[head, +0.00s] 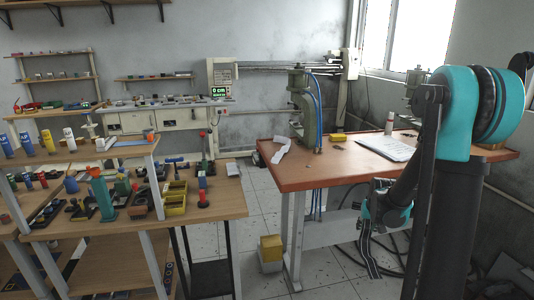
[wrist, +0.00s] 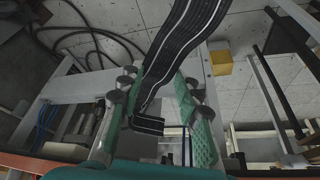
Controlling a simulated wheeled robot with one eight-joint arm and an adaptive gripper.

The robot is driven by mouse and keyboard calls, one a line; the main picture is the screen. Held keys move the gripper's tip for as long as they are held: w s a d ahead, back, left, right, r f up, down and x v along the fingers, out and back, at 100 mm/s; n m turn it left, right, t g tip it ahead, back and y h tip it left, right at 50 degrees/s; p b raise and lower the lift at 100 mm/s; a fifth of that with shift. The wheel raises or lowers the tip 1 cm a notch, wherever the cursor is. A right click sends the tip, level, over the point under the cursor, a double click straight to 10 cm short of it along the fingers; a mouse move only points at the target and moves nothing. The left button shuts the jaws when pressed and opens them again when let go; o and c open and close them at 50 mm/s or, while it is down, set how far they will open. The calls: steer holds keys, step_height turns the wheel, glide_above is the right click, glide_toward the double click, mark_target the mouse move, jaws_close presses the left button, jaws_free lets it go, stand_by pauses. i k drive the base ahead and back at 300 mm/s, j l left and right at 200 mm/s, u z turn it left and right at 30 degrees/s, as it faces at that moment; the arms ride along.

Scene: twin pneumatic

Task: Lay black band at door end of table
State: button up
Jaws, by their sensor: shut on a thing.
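The black band (head: 368,258) has pale edge stripes and hangs limp below my gripper (head: 380,208) in the head view. In the wrist view the band (wrist: 185,35) runs between the green fingers of my gripper (wrist: 162,88), with a folded part lower down. My gripper is shut on it. It is in front of the table (head: 300,180), below the level of its brown top. The band hangs clear of the tabletop, over the floor. Which end of the table faces a door cannot be told.
On the table stand a green press (head: 301,105) with blue hoses, a white cloth (head: 281,146), papers (head: 387,147) and a bottle (head: 389,123). The front left of the top is bare. A crowded workbench (head: 225,200) stands left.

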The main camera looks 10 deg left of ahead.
mark_target(295, 155)
steer(key=i+l+u, duration=0.2)
steer(key=l+u, duration=0.2)
steer(key=i+l+u, duration=0.1)
steer(key=l+u, duration=0.35)
steer(key=l, duration=0.15)
steer(key=l+u, duration=0.4)
steer(key=l, duration=0.15)
steer(key=l+u, duration=0.45)
steer(key=l, duration=0.15)
